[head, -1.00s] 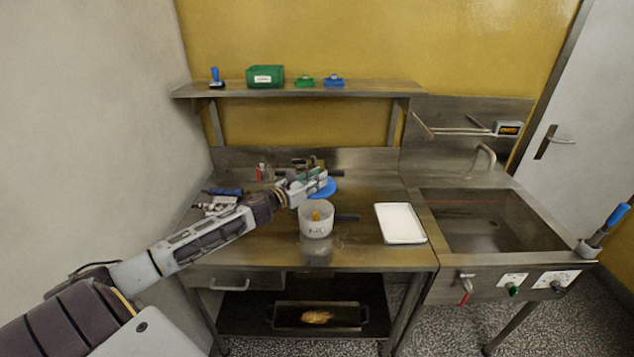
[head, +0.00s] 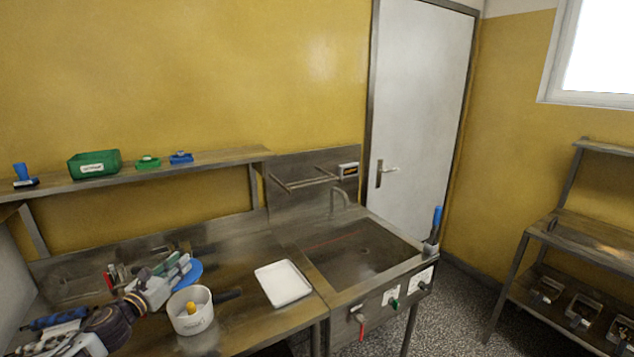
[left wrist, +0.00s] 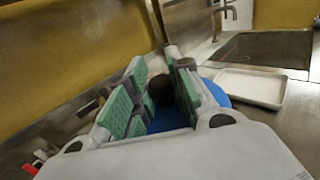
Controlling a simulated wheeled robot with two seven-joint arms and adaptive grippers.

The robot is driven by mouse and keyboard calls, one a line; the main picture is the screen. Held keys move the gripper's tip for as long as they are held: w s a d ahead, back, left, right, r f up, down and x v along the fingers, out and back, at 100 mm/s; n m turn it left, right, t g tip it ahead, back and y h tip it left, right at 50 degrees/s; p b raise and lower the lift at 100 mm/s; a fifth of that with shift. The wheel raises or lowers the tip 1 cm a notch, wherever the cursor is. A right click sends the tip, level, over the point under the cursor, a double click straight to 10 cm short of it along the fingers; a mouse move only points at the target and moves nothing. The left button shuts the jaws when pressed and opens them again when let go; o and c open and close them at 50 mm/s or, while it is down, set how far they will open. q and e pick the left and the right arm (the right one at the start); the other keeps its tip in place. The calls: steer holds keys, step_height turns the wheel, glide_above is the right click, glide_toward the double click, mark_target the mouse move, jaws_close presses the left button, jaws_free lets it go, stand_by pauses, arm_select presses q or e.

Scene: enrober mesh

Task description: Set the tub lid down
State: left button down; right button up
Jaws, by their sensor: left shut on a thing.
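The blue tub lid (head: 193,274) is a round disc behind the tub in the head view. It also shows below the fingers in the left wrist view (left wrist: 172,122), with a dark knob (left wrist: 160,90) between the green pads. My left gripper (head: 176,266) is shut on the lid by this knob. The lid is at or just above the worktop; I cannot tell whether it touches. The white tub (head: 187,323) stands open in front of the lid with a yellow thing (head: 191,308) inside. My right gripper is out of view.
A white tray (head: 283,284) lies right of the tub, before the sink (head: 360,252). Tools (head: 60,319) lie at the left. A shelf (head: 140,175) with a green bin (head: 95,165) hangs above.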

arm_select(q)
steer(key=shift+s+d+r, duration=0.1)
steer(key=shift+d+r, duration=0.35)
steer(key=shift+r, duration=0.3)
steer(key=d, duration=0.3)
steer(key=shift+s+r+n+y, duration=0.3)
steer(key=shift+r+y, duration=0.05)
steer(key=shift+y, duration=0.05)
steer(key=s+d+f+y, duration=0.1)
steer(key=s+d+f, duration=0.4)
steer(key=d, duration=0.3)
steer(key=s+d+f+n+y, duration=0.1)
steer(key=s+d+f, duration=0.5)
steer(key=d+f, duration=0.1)
steer(key=shift+d+f+n+y, duration=0.3)
steer(key=shift+d+f, duration=0.1)
steer(key=shift+d, duration=0.2)
